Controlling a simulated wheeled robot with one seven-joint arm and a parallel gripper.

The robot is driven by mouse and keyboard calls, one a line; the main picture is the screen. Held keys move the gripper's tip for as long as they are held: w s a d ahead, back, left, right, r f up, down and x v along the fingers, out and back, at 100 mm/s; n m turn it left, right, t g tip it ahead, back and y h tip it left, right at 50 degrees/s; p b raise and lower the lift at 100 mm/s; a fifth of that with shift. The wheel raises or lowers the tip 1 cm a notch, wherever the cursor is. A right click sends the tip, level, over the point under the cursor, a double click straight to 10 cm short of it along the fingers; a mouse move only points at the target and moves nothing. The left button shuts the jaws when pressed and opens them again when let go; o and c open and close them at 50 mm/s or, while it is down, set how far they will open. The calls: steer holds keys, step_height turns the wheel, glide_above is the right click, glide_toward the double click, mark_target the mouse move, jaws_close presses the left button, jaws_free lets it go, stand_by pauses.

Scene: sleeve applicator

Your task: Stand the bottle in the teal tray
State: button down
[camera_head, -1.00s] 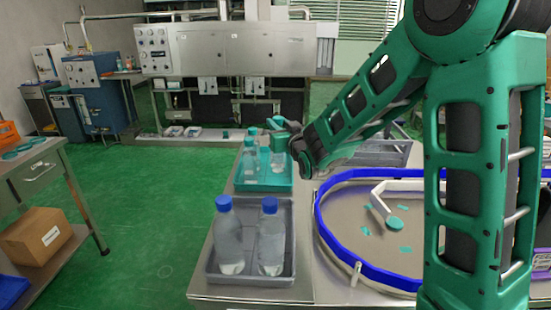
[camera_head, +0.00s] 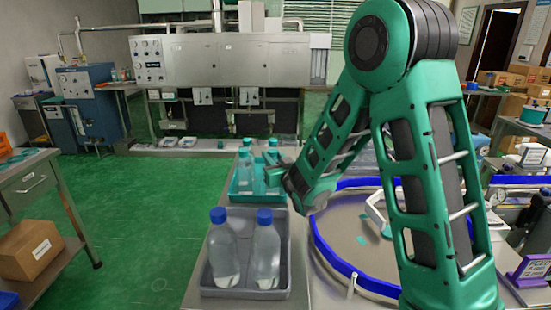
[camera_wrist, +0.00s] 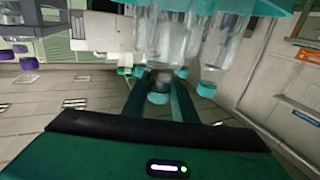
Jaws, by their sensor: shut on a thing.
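The held bottle (camera_head: 272,156) is clear with a teal cap and looks upright over the right part of the teal tray (camera_head: 237,196). My gripper (camera_head: 272,175) is shut on it, below the cap. The wrist view is upside down; there the held bottle's teal cap (camera_wrist: 158,96) shows between my fingers (camera_wrist: 160,84). Two similar teal-capped bottles (camera_head: 244,178) stand in the tray's left part; one shows in the wrist view (camera_wrist: 220,55). The tray's underside edge is at the top there (camera_wrist: 270,5). I cannot tell whether the held bottle's base touches the tray floor.
A grey tray (camera_head: 245,293) in front holds two blue-capped bottles (camera_head: 223,250) (camera_head: 265,250). A round table with a blue rim (camera_head: 345,268) lies to the right, partly behind my arm. A side bench (camera_head: 35,175) stands at left, with green floor between.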

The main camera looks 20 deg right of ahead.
steer(key=c, duration=1.4)
jaws_free()
steer(key=shift+c, duration=0.2)
steer(key=s, duration=0.5)
steer(key=shift+s+d+r, duration=0.1)
steer(key=shift+s+d, duration=0.1)
steer(key=shift+s, duration=0.1)
steer(key=shift+s+d, duration=0.15)
steer(key=shift+s, duration=0.7)
